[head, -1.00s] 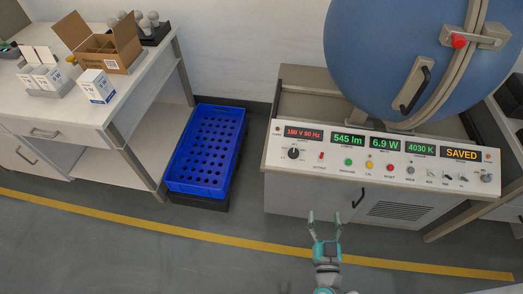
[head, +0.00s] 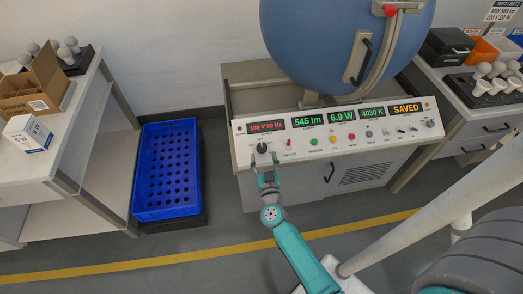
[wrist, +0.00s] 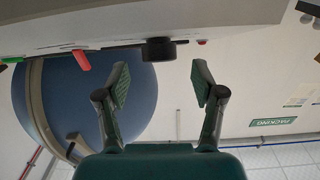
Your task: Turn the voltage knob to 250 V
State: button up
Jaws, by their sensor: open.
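The voltage knob (head: 262,147) is a black round knob at the left end of the white control panel, below a red display (head: 266,126) that reads about 180 V 50 Hz. In the wrist view the knob (wrist: 159,50) shows in profile, between and beyond my fingertips. My gripper (head: 266,170) is open in front of the panel, just below the knob in the head view. In the wrist view my gripper (wrist: 161,82) has both fingers apart with nothing between them. The fingers appear not to touch the knob.
A red switch (head: 289,143) sits just right of the knob, and a green button (head: 313,141) lies farther right. The big blue sphere (head: 340,45) stands behind the panel. A blue crate (head: 137,172) is on the floor to the left, with clear floor in front.

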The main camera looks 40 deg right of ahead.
aim_at(262, 150)
jog(key=shift+x, duration=1.9)
jog(key=shift+c, duration=0.3)
jog(key=c, duration=1.1)
